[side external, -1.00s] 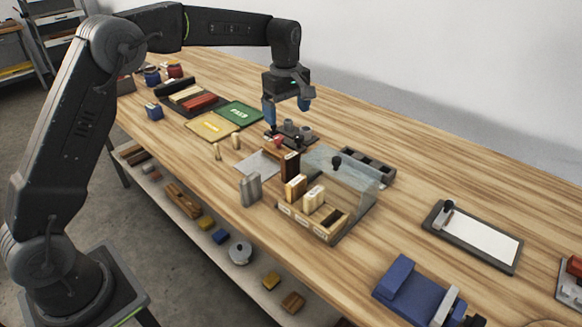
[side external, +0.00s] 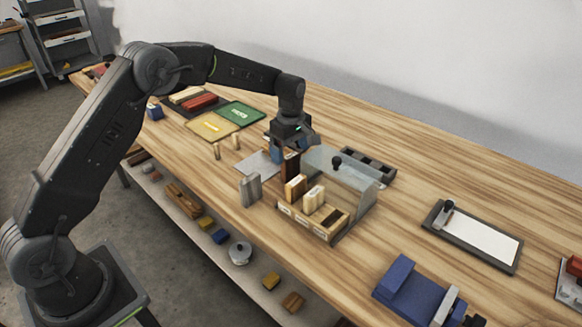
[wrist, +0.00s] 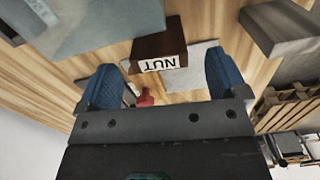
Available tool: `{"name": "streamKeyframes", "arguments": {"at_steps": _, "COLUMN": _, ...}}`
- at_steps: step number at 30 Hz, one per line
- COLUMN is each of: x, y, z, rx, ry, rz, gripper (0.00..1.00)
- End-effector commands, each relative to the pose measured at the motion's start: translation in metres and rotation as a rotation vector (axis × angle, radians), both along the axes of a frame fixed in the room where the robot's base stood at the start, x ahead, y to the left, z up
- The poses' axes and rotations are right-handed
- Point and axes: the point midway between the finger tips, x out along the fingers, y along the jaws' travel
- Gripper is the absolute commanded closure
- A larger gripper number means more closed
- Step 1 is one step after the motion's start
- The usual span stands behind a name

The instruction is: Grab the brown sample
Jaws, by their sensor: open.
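The brown sample (side external: 291,168) is a dark brown block standing upright near the back left corner of the wooden sample rack (side external: 330,236). In the wrist view the brown sample (wrist: 158,45) shows a white label reading NUT. My gripper (side external: 291,153) is low, just above and behind the sample in the side view. In the wrist view my gripper (wrist: 163,78) is open, with a blue finger on either side of the sample's line and nothing held. The sample appears ahead of the fingertips; I cannot tell whether they touch it.
Lighter samples (side external: 296,187) stand in the rack close by. A grey block (side external: 250,190) stands at the left. Yellow (side external: 211,126) and green (side external: 240,114) trays lie farther back.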

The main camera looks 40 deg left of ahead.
Motion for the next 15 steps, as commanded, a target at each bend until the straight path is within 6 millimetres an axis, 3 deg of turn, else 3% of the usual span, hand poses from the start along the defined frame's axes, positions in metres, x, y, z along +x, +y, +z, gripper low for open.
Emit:
{"name": "streamKeyframes", "arguments": {"at_steps": 6, "x": 0.001, "y": 0.001, "z": -0.029, "rx": 0.0, "ry": 0.0, "rz": 0.0, "gripper": 0.08}}
{"name": "streamKeyframes", "arguments": {"at_steps": 15, "x": 0.001, "y": 0.001, "z": -0.033, "rx": 0.0, "ry": -0.001, "rz": 0.0, "gripper": 0.09}}
